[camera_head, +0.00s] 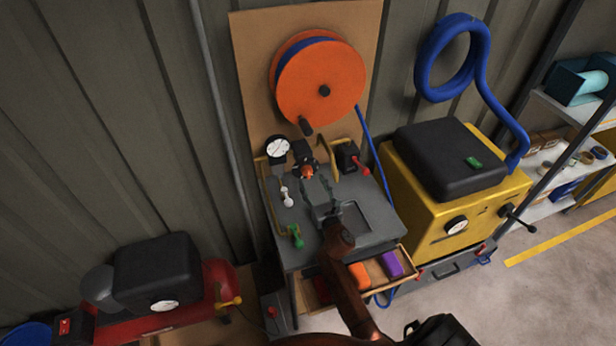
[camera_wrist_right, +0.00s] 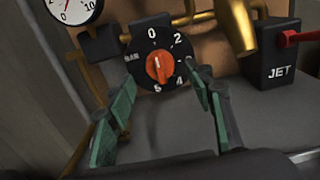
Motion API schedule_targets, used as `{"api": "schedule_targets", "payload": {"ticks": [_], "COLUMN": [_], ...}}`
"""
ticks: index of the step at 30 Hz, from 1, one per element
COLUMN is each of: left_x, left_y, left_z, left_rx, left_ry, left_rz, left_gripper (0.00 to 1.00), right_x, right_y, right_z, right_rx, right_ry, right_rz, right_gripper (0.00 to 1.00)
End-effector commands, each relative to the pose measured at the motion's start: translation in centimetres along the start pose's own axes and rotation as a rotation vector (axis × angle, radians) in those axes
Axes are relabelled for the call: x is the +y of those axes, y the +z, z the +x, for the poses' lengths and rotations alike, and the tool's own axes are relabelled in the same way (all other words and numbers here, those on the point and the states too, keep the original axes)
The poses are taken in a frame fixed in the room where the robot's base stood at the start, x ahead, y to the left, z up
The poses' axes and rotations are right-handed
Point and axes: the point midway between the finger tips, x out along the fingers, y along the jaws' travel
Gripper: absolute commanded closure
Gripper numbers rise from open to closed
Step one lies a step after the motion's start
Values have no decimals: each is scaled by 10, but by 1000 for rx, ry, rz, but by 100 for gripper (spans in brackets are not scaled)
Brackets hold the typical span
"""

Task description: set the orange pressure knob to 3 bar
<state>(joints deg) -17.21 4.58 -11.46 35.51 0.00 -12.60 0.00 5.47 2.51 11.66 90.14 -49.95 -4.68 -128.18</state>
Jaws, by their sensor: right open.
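The orange pressure knob (camera_head: 307,172) sits on a black dial at the back of the grey bench. In the right wrist view the knob (camera_wrist_right: 158,70) is on a round dial (camera_wrist_right: 180,47) with white numbers and BAR. Its pale mark points up, close to 0. The 3 is not readable. My right gripper (camera_head: 317,187) reaches over the bench toward the dial. In the wrist view its green-padded fingers (camera_wrist_right: 160,78) are open, one on each side of the lower dial, with nothing between them held. I cannot tell whether they touch it. My left gripper is not in view.
A white gauge (camera_head: 277,149) stands left of the dial. A black JET box (camera_wrist_right: 284,55) with a red lever is on the right. White and green fittings (camera_head: 295,234) lie left on the bench. An orange hose reel (camera_head: 318,82) hangs above. A yellow machine (camera_head: 450,205) stands right.

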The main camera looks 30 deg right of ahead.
Motion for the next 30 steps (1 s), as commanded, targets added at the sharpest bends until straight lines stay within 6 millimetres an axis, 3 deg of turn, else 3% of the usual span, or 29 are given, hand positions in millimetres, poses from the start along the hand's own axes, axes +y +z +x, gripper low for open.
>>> {"api": "schedule_targets", "payload": {"ticks": [3, 9, 19, 30], "left_x": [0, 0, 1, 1], "left_y": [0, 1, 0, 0], "left_z": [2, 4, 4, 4], "left_rx": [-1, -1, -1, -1], "left_ry": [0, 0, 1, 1], "left_rz": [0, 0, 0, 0], "left_gripper": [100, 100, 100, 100], "right_x": [0, 1, 3, 3], "right_y": [0, 0, 0, 0], "right_z": [20, 40, 43, 43], "right_rx": [-1, 0, 1, 0], "right_ry": [0, 1, 3, 4], "right_rz": [1, 0, 0, 0], "right_gripper": [52, 52, 52, 77]}}
